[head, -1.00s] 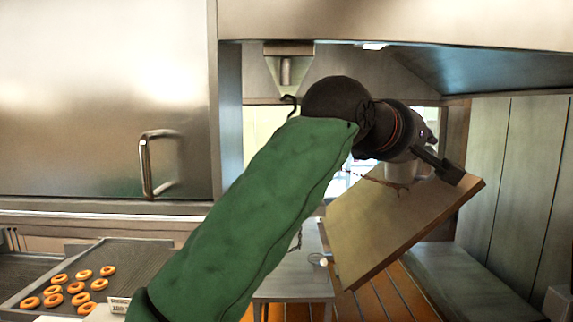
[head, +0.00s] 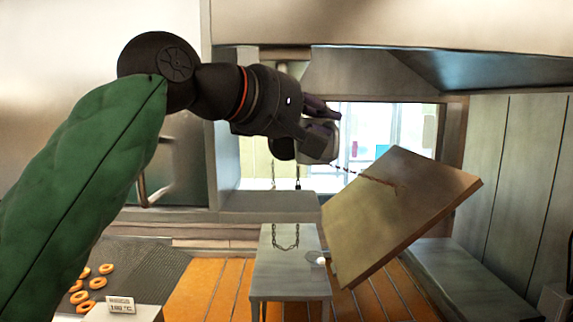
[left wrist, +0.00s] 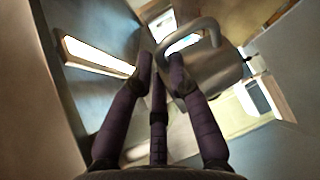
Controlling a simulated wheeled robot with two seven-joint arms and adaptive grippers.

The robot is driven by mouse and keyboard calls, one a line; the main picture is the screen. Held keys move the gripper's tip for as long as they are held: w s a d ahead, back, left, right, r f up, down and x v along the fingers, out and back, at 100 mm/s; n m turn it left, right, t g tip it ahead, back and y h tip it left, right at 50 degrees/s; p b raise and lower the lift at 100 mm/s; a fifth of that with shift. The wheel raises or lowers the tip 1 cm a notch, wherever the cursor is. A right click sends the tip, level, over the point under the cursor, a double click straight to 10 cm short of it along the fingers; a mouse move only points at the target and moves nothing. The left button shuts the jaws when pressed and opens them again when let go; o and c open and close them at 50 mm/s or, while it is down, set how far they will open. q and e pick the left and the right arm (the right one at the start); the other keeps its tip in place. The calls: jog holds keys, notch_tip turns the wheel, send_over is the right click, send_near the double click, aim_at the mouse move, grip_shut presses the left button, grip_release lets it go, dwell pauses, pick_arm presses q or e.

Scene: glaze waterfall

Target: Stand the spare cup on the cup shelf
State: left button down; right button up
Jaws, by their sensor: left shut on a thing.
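A grey cup with a loop handle (left wrist: 218,72) is at my left gripper's fingertips in the left wrist view. My left gripper (left wrist: 160,68) is shut on the cup, with purple fingers on its handle side. In the head view the left gripper (head: 320,112) is in front of the bright opening, and the cup (head: 331,140) is mostly hidden by it. I cannot tell for sure which surface is the cup shelf; a bare grey ledge (head: 268,206) lies below and left of the gripper. My right gripper is not in view.
A tilted tan board (head: 400,215) with a crack hangs at the right, below the gripper. Chains (head: 285,238) hang over a small grey table (head: 290,278). A steel hood (head: 390,22) spans above. Ring doughnuts (head: 88,284) lie at lower left beside a temperature sign (head: 121,305).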

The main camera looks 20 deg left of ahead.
aim_at(305, 161)
pick_arm(q)
jog(key=a, duration=0.2)
jog(key=s+a, duration=0.1)
jog(key=a, duration=0.1)
jog(key=shift+s+a+r, duration=0.1)
jog(key=shift+a, duration=0.05)
jog(key=shift+s+a+f, duration=0.1)
jog(key=shift+f, duration=1.45)
jog(key=shift+a+f, duration=0.1)
jog(key=shift+f, duration=1.45)
jog(key=shift+a+f, duration=0.15)
jog(key=shift+f, duration=0.3)
jog(key=c, duration=1.2)
grip_release()
jog(key=shift+f, duration=0.1)
